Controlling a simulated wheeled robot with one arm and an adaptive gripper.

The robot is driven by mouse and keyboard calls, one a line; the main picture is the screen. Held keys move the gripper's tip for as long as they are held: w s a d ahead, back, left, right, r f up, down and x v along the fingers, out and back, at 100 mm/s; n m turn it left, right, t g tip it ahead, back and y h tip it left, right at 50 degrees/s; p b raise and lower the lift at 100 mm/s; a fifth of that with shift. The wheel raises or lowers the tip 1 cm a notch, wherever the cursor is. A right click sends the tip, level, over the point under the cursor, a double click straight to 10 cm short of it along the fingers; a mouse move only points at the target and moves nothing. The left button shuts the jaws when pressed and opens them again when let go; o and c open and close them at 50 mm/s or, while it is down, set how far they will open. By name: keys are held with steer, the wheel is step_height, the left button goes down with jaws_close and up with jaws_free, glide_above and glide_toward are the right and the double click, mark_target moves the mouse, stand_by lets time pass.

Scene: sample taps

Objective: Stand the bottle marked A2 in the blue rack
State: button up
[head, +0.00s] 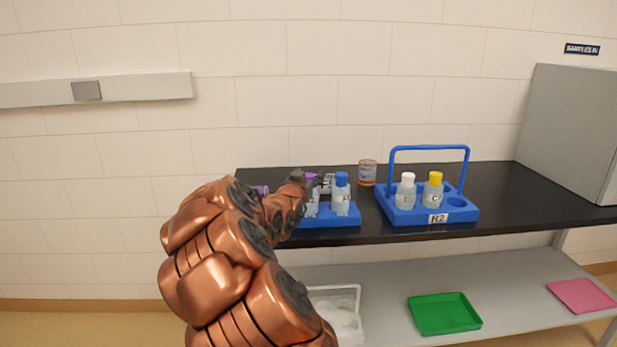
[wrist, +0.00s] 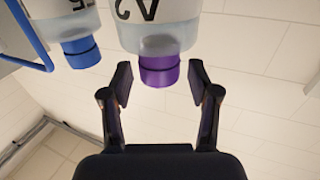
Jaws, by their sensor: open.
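The bottle marked A2 (wrist: 160,35) has a clear body and a purple cap, and shows upside down in the wrist view. My gripper (wrist: 161,80) is open, with a finger on each side of the purple cap and a small gap at both sides. In the head view a purple-capped bottle (head: 310,177), apparently the same one, is partly hidden by my arm and gripper (head: 325,183). It stands at a blue rack (head: 346,218), beside a blue-capped bottle (head: 341,198). Another blue rack, marked R2 (head: 466,214), holds a white-capped bottle (head: 405,196) and a yellow-capped bottle (head: 432,194).
Another purple item (head: 260,190) shows left of my arm. A small orange-brown jar (head: 367,173) stands behind the racks. A grey cabinet (head: 575,130) bounds the right.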

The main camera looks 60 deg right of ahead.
steer(key=v, duration=1.1)
steer(key=shift+a+b, duration=0.35)
steer(key=shift+b, duration=0.05)
steer(key=shift+s, duration=0.1)
